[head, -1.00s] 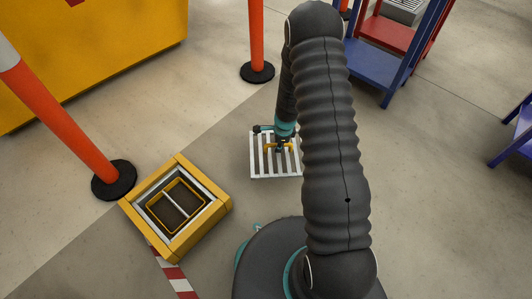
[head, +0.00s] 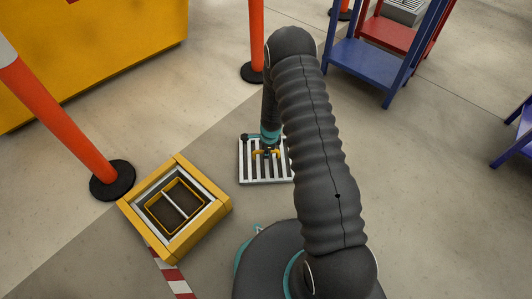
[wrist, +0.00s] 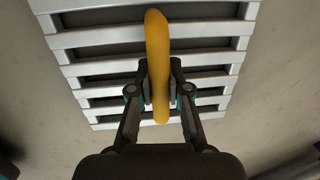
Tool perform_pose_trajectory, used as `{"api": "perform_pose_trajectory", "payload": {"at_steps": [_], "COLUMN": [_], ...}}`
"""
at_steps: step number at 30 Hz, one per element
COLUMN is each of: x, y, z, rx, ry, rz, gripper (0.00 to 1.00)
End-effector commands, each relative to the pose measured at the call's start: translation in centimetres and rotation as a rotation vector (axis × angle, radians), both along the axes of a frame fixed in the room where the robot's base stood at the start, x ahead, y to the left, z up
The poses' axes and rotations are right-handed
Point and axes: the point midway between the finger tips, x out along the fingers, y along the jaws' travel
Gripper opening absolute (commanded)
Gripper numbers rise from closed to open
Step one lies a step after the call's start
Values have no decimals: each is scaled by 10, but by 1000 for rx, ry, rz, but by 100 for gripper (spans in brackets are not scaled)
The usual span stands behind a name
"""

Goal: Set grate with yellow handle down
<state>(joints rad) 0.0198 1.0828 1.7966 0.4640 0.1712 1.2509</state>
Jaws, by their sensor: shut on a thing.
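The white slatted grate (head: 246,176) shows in the head view to the right of the yellow-framed pit, over the bare floor. I cannot tell whether it touches the floor. Its yellow handle (wrist: 157,50) runs down the middle of the wrist view. My gripper (wrist: 160,92) is shut on the handle, one finger on each side; it also shows in the head view (head: 267,153). My arm hides part of the grate's right side in the head view.
The square pit (head: 205,228) with a yellow frame and a divided inside is open at lower left. Orange posts (head: 75,125) on black bases stand nearby. A blue and red shelf (head: 362,62) stands at back right.

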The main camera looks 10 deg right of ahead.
Motion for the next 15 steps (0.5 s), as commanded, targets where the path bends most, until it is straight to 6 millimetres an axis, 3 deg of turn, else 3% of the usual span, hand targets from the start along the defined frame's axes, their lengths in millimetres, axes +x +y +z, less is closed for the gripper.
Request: {"api": "perform_pose_trajectory", "payload": {"at_steps": [8, 9, 11, 12, 15], "x": [1, 0, 0, 0, 0], "y": [0, 0, 0, 0, 0], "z": [-1, -2, -1, -1, -1], "rx": [0, 0, 0, 0, 0], "ry": [-2, 0, 0, 0, 0], "rz": [0, 0, 0, 0, 0], "gripper": [0, 22, 36, 42, 42]}}
